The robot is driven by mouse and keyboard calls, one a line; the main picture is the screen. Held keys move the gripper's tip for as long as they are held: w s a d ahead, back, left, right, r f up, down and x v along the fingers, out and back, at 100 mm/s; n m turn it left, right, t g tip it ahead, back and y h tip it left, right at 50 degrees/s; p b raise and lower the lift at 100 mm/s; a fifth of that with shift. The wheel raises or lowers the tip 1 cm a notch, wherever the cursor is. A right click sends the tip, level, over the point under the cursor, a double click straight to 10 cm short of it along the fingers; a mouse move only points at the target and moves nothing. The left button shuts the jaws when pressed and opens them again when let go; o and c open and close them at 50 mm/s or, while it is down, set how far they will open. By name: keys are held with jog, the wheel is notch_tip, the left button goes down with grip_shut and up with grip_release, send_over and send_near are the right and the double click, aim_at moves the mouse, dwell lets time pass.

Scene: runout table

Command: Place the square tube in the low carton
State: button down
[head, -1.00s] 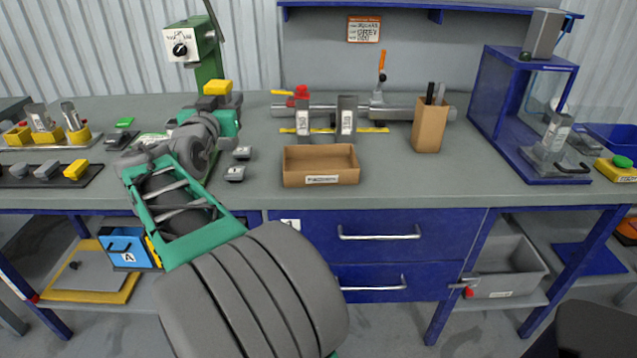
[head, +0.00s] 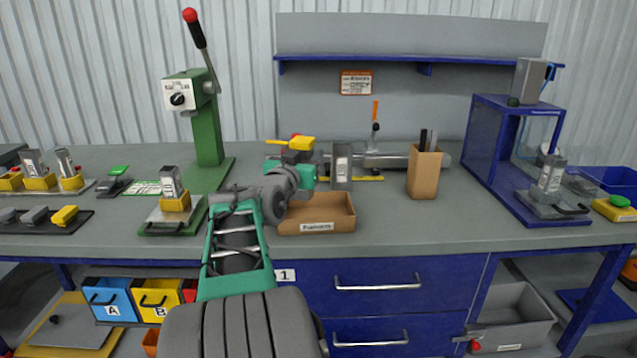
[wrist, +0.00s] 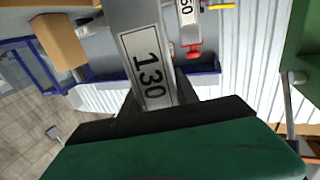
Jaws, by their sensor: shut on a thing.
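My gripper (wrist: 157,98) is shut on a grey square tube (wrist: 142,45) with a white label reading 130, seen in the wrist view. The low carton (head: 345,222), brown, shallow and open, sits near the bench's front edge. My wrist is in front of its left part, and its inside looks empty where visible.
A tall brown carton (head: 424,172) with dark rods stands right of the low carton. Behind lies a long metal bar (head: 400,161) with an orange-handled clamp (head: 375,115). A green press (head: 208,130) and a tube in a yellow holder (head: 170,188) stand left.

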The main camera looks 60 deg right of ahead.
notch_tip(320, 180, down, 7)
jog(key=s+d, duration=0.1)
jog(key=d, duration=0.1)
jog(key=shift+s+d+b, duration=0.25)
jog(key=shift+s+b, duration=0.1)
jog(key=shift+s, duration=0.05)
jog(key=shift+f, duration=0.15)
jog(key=c, duration=0.9)
grip_release()
jog(key=a, duration=0.4)
jog(key=s+a, duration=0.1)
jog(key=a, duration=0.7)
jog(key=shift+s+r, duration=0.2)
jog(key=shift+s, duration=0.1)
